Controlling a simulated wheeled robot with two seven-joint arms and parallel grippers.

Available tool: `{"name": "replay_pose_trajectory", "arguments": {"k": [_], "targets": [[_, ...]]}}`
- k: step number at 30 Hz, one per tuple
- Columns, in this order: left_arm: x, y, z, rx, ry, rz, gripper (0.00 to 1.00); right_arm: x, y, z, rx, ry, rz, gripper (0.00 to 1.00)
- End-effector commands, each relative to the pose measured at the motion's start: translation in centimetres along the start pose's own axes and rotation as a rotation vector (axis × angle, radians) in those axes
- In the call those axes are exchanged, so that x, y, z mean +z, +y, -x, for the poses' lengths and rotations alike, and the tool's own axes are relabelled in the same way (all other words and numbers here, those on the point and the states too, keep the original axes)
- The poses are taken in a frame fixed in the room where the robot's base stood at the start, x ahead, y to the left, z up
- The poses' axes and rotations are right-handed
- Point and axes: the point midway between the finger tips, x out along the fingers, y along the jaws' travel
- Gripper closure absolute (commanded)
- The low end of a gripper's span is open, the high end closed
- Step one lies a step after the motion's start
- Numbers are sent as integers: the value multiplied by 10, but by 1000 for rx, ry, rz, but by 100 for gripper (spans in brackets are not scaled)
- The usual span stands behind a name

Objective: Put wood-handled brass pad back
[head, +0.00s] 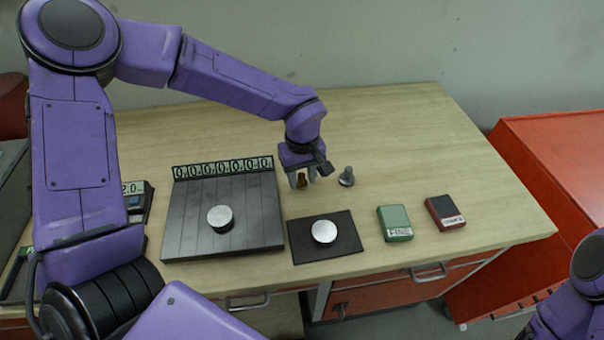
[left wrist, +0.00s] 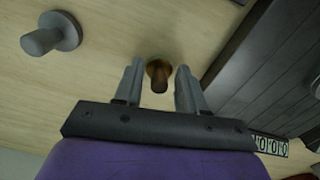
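The wood-handled brass pad (head: 302,180) stands on the table between the dark slatted board and a grey-handled pad. It also shows in the left wrist view (left wrist: 159,74), with its brown handle between the finger lines. My left gripper (head: 302,177) is above the table at the pad, with its fingers apart on either side of the handle. In the left wrist view the gripper (left wrist: 158,82) shows gaps between both fingers and the handle. The grey-handled pad (head: 346,177) stands just to the right and also shows in the left wrist view (left wrist: 48,36). My right gripper is not in view.
The slatted board (head: 180,235) with a row of number displays (head: 222,168) and a silver disc (head: 219,217) lies left. A black mat (head: 345,248) bears another silver disc (head: 324,231). Green (head: 394,223) and red (head: 445,212) boxes lie right. The back right table is clear.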

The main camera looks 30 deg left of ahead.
Motion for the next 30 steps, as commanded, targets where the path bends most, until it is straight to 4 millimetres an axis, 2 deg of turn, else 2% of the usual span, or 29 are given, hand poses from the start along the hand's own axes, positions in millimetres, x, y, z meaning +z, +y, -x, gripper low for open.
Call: {"name": "replay_pose_trajectory", "arguments": {"k": [8, 11, 14, 21, 24, 30], "targets": [[0, 0, 0, -1, 1, -1, 56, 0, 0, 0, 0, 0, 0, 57], [0, 0, 7, 1, 2, -1, 56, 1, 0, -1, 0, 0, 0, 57], [0, 1, 26, 5, 2, 1, 56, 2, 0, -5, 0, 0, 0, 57], [-1, 1, 88, 5, 3, 1, 56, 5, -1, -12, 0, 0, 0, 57], [0, 0, 107, 2, 3, 1, 56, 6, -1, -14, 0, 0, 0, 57], [0, 0, 123, -1, 1, 0, 56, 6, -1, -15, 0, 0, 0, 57]]}}
